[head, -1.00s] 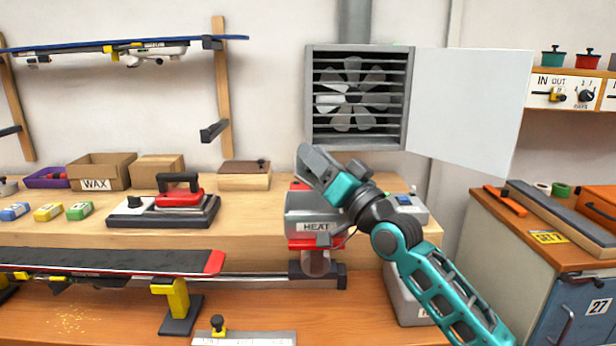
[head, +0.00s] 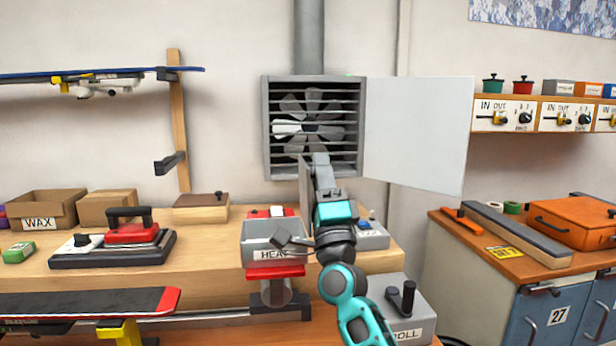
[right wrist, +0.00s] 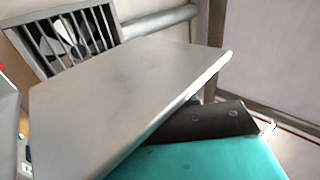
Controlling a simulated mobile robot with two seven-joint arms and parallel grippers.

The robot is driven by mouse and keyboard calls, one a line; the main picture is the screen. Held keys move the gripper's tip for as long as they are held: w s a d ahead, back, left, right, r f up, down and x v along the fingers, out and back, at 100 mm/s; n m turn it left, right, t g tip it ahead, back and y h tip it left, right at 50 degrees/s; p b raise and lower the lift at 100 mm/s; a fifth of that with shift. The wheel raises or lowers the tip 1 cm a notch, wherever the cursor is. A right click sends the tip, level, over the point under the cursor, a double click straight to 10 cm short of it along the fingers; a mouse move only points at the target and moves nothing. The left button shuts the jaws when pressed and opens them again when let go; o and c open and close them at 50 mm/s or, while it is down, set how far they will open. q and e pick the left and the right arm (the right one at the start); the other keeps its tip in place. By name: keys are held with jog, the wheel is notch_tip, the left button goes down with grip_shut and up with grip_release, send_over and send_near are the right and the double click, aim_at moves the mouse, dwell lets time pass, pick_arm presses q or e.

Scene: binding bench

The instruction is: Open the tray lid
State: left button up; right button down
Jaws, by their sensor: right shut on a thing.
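A thin grey panel, the tray lid (head: 304,190), stands roughly on edge above the grey tray labelled HEAT (head: 262,238) in the head view. My right gripper (head: 321,168) is at the panel's right side and shut on it; the exact contact is hard to see. In the right wrist view the lid (right wrist: 125,95) is a large tilted grey sheet that fills the middle and covers the gripper's fingertips. The tray's right part is hidden behind my right arm. My left gripper is not in view.
The louvred fan vent (head: 311,130), with its white door (head: 418,133) swung open, is on the wall behind the lid. A waxing iron (head: 131,230) stands on the bench at left. A grey box with a black knob (head: 402,305) is at lower right.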

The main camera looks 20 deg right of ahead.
jog(key=shift+s+d+f+m+g+h, duration=0.1)
jog(key=shift+d+m+g+h, duration=0.25)
jog(key=shift+m+h, duration=0.6)
jog(key=shift+s+d+f+m+g+h, duration=0.1)
jog(key=shift+d+m+g+h, duration=0.25)
jog(key=shift+m+h, duration=0.55)
jog(key=shift+s+d+f+m+g+h, duration=0.1)
jog(key=shift+d+m+g+h, duration=0.25)
jog(key=shift+m+h, duration=0.55)
jog(key=c, duration=1)
grip_release()
jog(key=shift+o, duration=0.2)
jog(key=shift+a, duration=0.1)
jog(key=shift+f, duration=0.1)
jog(key=b+v, duration=0.2)
jog(key=v, duration=1)
jog(key=shift+s+f+b, duration=0.25)
jog(key=shift+s+b, duration=0.1)
jog(key=shift+b, duration=0.05)
jog(key=shift+c, duration=0.4)
